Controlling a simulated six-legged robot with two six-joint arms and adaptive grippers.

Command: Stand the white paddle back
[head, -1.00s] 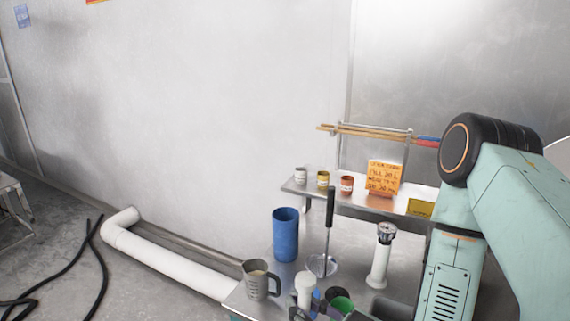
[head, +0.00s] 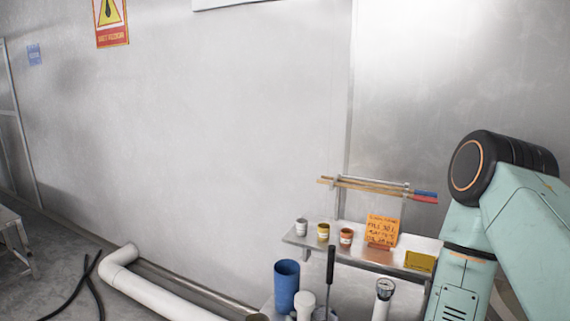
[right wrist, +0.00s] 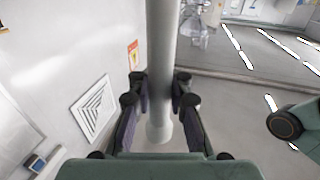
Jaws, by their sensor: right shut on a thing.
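In the right wrist view my right gripper (right wrist: 160,100) is shut around a long, pale, upright rod, apparently the white paddle (right wrist: 161,45). The rod runs up out of the picture, and its rounded lower end shows between the fingers. In the head view a white rounded top (head: 305,300) stands at the bottom edge beside a blue cup (head: 286,284); it may be the same thing. My right arm comes down at the right, with its gripper below the picture. My left gripper is not in view.
A dark-handled utensil (head: 330,268) and a white cylinder with a gauge (head: 383,292) stand near the blue cup. Behind them, a shelf (head: 292,236) bears small pots and an orange note (head: 383,229). Sticks (head: 365,185) lie on a rack above.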

